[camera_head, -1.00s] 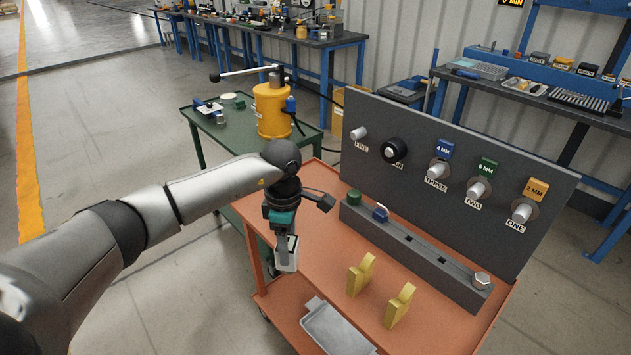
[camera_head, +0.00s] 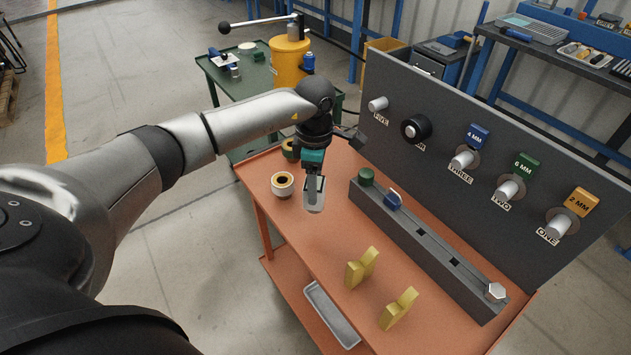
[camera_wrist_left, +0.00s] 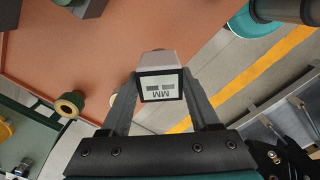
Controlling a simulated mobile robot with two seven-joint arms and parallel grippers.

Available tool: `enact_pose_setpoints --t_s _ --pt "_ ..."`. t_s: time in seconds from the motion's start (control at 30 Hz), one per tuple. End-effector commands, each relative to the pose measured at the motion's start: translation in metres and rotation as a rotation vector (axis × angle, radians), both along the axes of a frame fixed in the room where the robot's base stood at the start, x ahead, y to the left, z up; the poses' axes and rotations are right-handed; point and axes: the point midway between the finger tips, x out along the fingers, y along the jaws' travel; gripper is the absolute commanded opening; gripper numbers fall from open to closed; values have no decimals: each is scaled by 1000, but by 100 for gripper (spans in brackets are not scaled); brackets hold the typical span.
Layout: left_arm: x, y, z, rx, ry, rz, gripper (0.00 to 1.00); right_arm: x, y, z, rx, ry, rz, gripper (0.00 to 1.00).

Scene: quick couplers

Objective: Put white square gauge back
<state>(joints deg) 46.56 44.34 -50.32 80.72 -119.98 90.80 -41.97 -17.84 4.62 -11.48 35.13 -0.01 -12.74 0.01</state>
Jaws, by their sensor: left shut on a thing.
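My left gripper (camera_head: 314,188) is shut on the white square gauge (camera_head: 315,207). The gauge also shows between the fingertips in the left wrist view (camera_wrist_left: 161,85), with a dark-edged face marked MM. It hangs above the left part of the orange table (camera_head: 330,235), to the left of the dark grey rack (camera_head: 408,228). The rack holds a green gauge (camera_head: 366,177), a blue gauge (camera_head: 393,199) and a hexagonal silver gauge (camera_head: 495,291). Dark open slots show between the blue and hexagonal ones. My right gripper is out of view.
A grey panel (camera_head: 440,130) with pegs and labelled tags stands behind the rack. Two yellow V-shaped blocks (camera_head: 362,268) (camera_head: 399,309) stand in front of it. A tray (camera_head: 330,314) lies on the lower shelf.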

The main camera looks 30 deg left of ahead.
Motion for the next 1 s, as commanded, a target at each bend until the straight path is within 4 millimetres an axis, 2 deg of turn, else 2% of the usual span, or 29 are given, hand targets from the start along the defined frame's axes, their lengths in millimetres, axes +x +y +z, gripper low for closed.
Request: enact_pose_setpoints --t_s 0.07,0.27,0.7,1.0 --pt "1 0 0 -1 -4 0 0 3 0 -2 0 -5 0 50" --pt "1 0 -16 0 -2 0 0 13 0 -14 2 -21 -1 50" --pt "1 0 -66 0 -2 0 0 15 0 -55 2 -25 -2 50" --pt "1 0 -75 -1 -4 0 0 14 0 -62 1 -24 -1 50"
